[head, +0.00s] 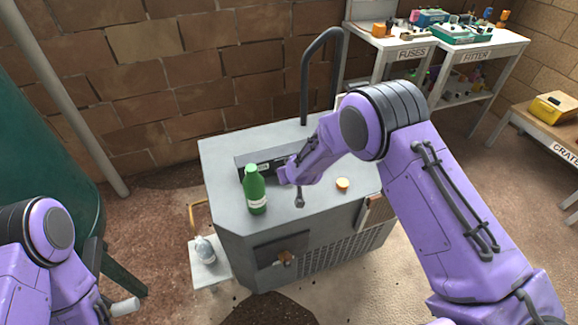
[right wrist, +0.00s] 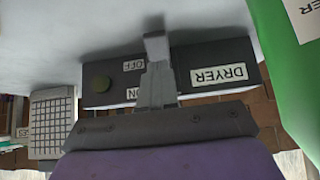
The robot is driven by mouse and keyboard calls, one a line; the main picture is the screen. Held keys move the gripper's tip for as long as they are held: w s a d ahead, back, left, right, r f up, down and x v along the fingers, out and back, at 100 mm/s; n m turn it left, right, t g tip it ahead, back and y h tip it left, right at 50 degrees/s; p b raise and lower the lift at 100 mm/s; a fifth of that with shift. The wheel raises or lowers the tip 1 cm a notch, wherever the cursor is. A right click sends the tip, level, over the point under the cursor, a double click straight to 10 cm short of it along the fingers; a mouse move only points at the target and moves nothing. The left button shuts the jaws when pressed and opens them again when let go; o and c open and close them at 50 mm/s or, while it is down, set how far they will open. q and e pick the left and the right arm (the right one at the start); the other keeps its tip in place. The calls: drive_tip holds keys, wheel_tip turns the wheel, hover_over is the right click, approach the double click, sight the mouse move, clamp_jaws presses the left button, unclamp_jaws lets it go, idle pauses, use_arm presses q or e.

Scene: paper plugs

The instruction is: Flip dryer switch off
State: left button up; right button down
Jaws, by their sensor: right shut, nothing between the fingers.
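The dryer panel (head: 262,158) is a long dark box on top of a grey cabinet (head: 225,160). In the right wrist view the panel (right wrist: 205,72) appears upside down, with a DRYER label (right wrist: 219,76), an OFF label (right wrist: 133,65) and a partly covered ON label (right wrist: 132,94). My right gripper (right wrist: 157,75) is shut and empty, in front of the panel beside these labels. A light grey tip (right wrist: 156,46) shows at its end; I cannot tell whether it is my finger or the switch. The switch position is unclear. My left gripper is out of view.
A green bottle (head: 254,190) stands close to the panel's left front and shows in the wrist view (right wrist: 290,80). A bent dark pipe (head: 305,75) rises behind. Labelled shelves (head: 405,42) stand back right.

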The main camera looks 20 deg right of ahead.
drive_tip(key=shift+d+r+p, duration=0.1)
drive_tip(key=shift+r+p, duration=0.4)
drive_tip(key=shift+r, duration=0.15)
drive_tip(key=shift+r, duration=0.1)
drive_tip(key=s+f+p+v, duration=0.1)
drive_tip(key=p+v, duration=0.1)
drive_tip(key=v, duration=1.1)
drive_tip(key=shift+s, duration=0.35)
drive_tip(key=shift+d, duration=0.1)
